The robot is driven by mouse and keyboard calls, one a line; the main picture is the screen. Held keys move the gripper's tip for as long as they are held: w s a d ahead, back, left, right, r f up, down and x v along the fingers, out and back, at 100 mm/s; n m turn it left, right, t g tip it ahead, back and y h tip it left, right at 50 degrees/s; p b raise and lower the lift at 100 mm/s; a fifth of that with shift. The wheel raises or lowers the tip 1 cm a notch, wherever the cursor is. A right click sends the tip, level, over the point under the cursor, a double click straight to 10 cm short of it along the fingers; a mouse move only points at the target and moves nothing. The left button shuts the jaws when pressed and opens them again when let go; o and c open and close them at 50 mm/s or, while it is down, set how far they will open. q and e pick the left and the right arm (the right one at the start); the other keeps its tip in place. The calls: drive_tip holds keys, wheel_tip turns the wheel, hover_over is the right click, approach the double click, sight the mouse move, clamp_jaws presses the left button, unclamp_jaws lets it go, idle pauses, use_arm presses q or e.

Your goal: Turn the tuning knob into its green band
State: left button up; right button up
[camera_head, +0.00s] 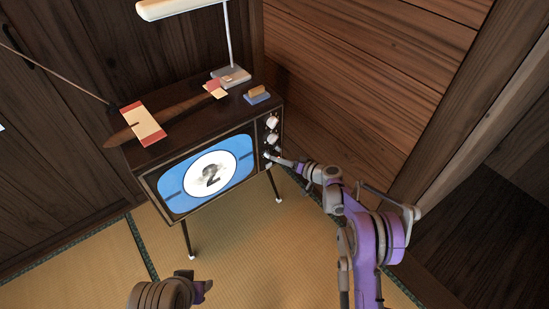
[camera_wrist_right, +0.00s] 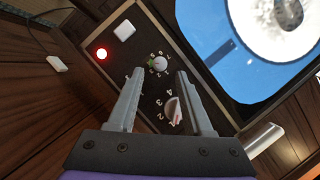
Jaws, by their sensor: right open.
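The television (camera_head: 160,180) stands with its lit screen showing a "2" and a control panel at its right. In the right wrist view a small pale knob (camera_wrist_right: 159,64) has a ring of marks, with a little green at its left side. It appears between the fingertips of my open right gripper (camera_wrist_right: 160,74); contact cannot be told. A larger pale knob (camera_wrist_right: 173,110) with numbers lies lower between the fingers. In the head view my right gripper (camera_head: 271,157) is at the panel, below two pale knobs (camera_head: 272,130). My left gripper (camera_head: 203,291) is partly visible at the bottom, its jaws unclear.
A red light (camera_wrist_right: 101,54) and a white button (camera_wrist_right: 124,31) are on the panel. A lamp (camera_head: 232,75), a dark long object (camera_head: 178,110) with pale-red wraps, and a blue-based block (camera_head: 257,95) sit on top. A wooden wall (camera_head: 370,60) stands close right; tatami (camera_head: 235,235) is clear in front.

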drive_tip(key=p+v, duration=0.1)
drive_tip(key=v, duration=0.6)
idle(0.3)
